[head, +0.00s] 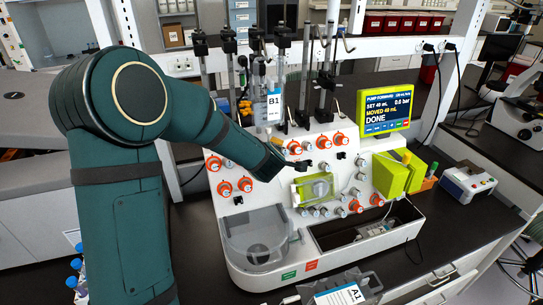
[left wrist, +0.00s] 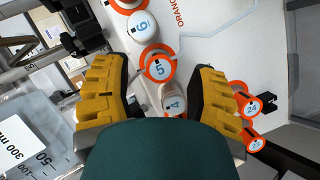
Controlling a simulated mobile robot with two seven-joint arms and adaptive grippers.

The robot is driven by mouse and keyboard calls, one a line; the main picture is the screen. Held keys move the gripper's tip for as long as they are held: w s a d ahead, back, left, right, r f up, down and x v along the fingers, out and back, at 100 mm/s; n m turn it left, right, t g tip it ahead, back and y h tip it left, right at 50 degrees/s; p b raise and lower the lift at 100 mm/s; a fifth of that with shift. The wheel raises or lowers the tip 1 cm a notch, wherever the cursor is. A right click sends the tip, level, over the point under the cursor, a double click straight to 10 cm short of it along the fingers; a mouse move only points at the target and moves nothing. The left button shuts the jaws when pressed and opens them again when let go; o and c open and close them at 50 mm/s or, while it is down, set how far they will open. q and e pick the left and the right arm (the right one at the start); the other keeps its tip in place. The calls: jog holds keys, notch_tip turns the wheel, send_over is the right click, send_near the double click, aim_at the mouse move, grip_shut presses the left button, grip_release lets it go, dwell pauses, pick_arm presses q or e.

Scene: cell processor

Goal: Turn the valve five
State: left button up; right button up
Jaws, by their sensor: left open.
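Valve 5 (left wrist: 158,68) is a round knob with a blue "5" and an orange ring on the white panel of the machine. In the left wrist view it lies between the two yellow-padded fingers of my left gripper (left wrist: 162,68). The fingers are apart, and I see no clear contact with the knob. Valve 6 (left wrist: 142,27) is above it and valve 4 (left wrist: 174,102) below it, partly covered. In the head view my left arm reaches across to the panel, with the left gripper (head: 295,165) by the orange-ringed knobs. Their numbers are too small to read there. My right gripper does not show.
Valve 24 (left wrist: 252,107) sits beyond the right finger. A B1 bag (head: 273,103) hangs above the panel, close to my arm. A clear tub (head: 258,228) stands below the arm; an A1 bag (head: 340,295) is in front.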

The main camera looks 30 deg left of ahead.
pick_arm(q)
jog(key=v, duration=1)
jog(key=shift+s+r, duration=0.15)
jog(key=shift+s, duration=0.1)
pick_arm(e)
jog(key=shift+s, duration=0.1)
